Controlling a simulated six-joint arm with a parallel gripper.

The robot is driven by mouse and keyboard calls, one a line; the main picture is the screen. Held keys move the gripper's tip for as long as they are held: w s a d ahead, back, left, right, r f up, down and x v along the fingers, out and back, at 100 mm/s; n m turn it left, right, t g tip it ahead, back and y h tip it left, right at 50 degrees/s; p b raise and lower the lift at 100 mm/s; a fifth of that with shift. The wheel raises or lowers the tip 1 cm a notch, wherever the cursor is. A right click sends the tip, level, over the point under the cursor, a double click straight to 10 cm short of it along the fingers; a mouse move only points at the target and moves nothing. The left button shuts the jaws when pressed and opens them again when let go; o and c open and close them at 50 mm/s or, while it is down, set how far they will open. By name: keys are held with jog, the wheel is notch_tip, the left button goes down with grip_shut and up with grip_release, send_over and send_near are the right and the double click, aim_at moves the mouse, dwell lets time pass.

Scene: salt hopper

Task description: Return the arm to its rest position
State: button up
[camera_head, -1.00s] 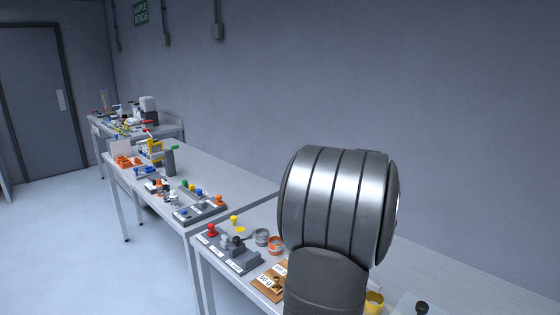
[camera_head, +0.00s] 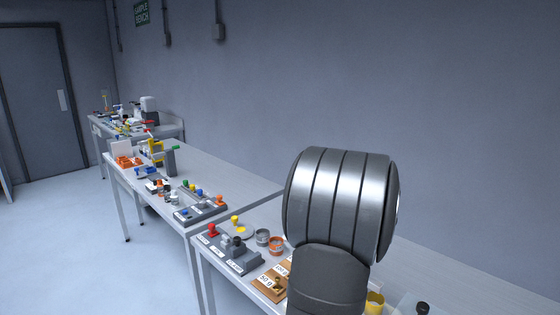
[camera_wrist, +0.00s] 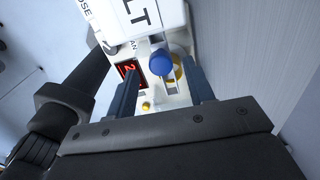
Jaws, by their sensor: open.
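My gripper (camera_wrist: 162,74) is open in the wrist view, its two dark fingers apart with nothing held between them. Beyond the fingers is a white hopper (camera_wrist: 178,14) with large black letters, of which "LT" shows. Below the letters are a blue knob (camera_wrist: 160,62), a red-lit display (camera_wrist: 131,72) and a small brass-coloured button (camera_wrist: 146,106). The knob appears between the fingers, but I cannot tell how far beyond the tips it is. In the head view my grey arm link fills the lower right, and the gripper and hopper are not visible there.
Benches run along the grey wall (camera_head: 400,110). The nearest holds a grey block with a red knob (camera_head: 213,230), ring-shaped cups (camera_head: 275,243), a wooden weight board (camera_head: 268,288) and a yellow cup (camera_head: 375,302). Farther benches carry several small items. The floor (camera_head: 60,240) at left is clear.

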notch_tip(320, 180, up, 16)
notch_tip(320, 180, down, 18)
jog(key=shift+w+d+r+n, duration=0.2)
jog(key=shift+n, duration=0.2)
jog(key=shift+w+d+n, duration=0.25)
jog(key=shift+w+n, duration=0.1)
jog(key=shift+n, duration=0.35)
